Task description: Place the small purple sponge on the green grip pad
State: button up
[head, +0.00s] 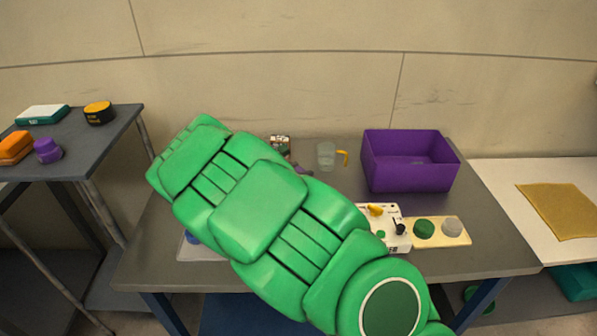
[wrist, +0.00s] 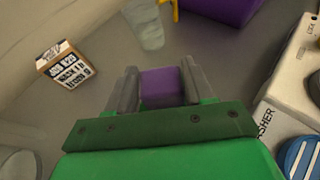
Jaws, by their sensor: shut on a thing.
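My gripper (wrist: 153,88) is shut on the small purple sponge (wrist: 162,86), which sits between the two grey fingers in the wrist view. The gripper is over the grey table (head: 490,247); I cannot tell its exact height. In the head view my green arm covers most of the gripper and the table's middle. A round dark green piece (head: 424,229) lies on a cream board at the table's right front. I cannot tell whether it is the green grip pad, and no other clear pad shows.
A clear cup (head: 326,156) with a yellow handle and a lettered box (wrist: 67,62) stand beyond the gripper. A purple bin (head: 408,162) is at the back right. A white panel (wrist: 296,85) lies right in the wrist view. A side shelf (head: 85,148) holds another purple item (head: 47,150).

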jog(key=shift+f, duration=0.1)
jog(key=o, duration=1)
jog(key=shift+s+a+r, duration=0.15)
jog(key=shift+a+r, duration=0.05)
jog(key=shift+r, duration=0.05)
jog(key=v, duration=1.1)
jog(key=shift+s+a+r, duration=0.15)
